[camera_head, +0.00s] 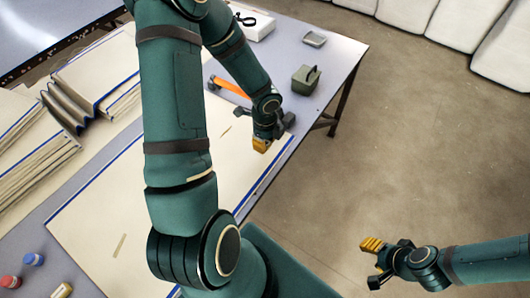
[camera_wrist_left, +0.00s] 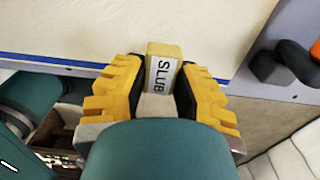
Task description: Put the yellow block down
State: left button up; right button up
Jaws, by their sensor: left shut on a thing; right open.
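The yellow block (camera_wrist_left: 162,62) is small and pale yellow, with a white label reading "SLUB". It is clamped between the ribbed yellow fingers of my left gripper (camera_wrist_left: 158,88) in the left wrist view. In the head view my left gripper (camera_head: 262,145) is near the right edge of the blue-edged cream cloth (camera_head: 110,215), and I cannot pick the block out from the fingers there. In the wrist view the block's far end is by the cloth; whether it touches is unclear. My right gripper (camera_head: 374,259) is open and empty, off the table over the floor.
An orange-handled tool (camera_head: 231,87), a green box with a handle (camera_head: 305,80), a grey dish (camera_head: 314,39) and a white case (camera_head: 254,24) sit at the table's far end. Folded cloth stacks (camera_head: 28,140) lie left. Small red (camera_head: 11,282) and blue (camera_head: 34,259) items are bottom left.

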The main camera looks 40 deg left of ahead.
aim_at(265, 154)
pick_arm(q)
jog(key=shift+f+b, duration=0.85)
jog(key=shift+f, duration=1.4)
jog(key=shift+f, duration=0.2)
jog(key=o, duration=0.9)
jog(key=shift+c, duration=0.2)
jog(key=shift+r, duration=0.15)
